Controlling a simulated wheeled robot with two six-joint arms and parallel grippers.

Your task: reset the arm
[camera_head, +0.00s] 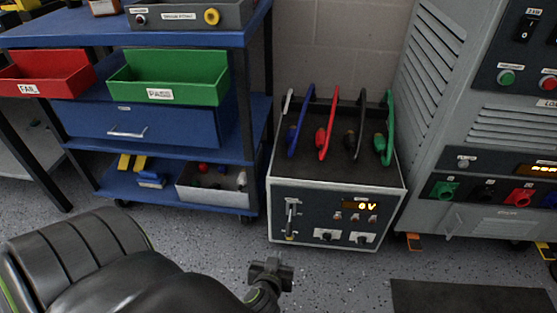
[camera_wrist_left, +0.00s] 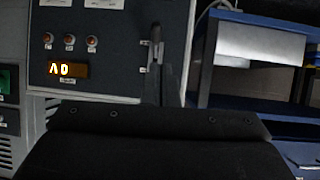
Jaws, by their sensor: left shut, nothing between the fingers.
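My left gripper (camera_head: 271,268) is at the bottom middle of the head view, at the end of my dark arm that comes in from the left. It is shut and holds nothing. It appears in front of and below the transformer box (camera_head: 338,230), apart from it in the picture. The box's display (camera_head: 361,205) reads 0V. In the left wrist view the display (camera_wrist_left: 68,69) appears upside down, with a lever (camera_wrist_left: 155,50) beside it; the dark gripper body fills the bottom. My right gripper is not in view.
Several coloured cables (camera_head: 325,130) stand on the box. A blue cart (camera_head: 250,150) on the left carries a red FAIL bin (camera_head: 45,80) and a green PASS bin (camera_head: 165,80). A large grey cabinet (camera_head: 480,130) stands on the right. Speckled floor (camera_head: 340,275) is open in front.

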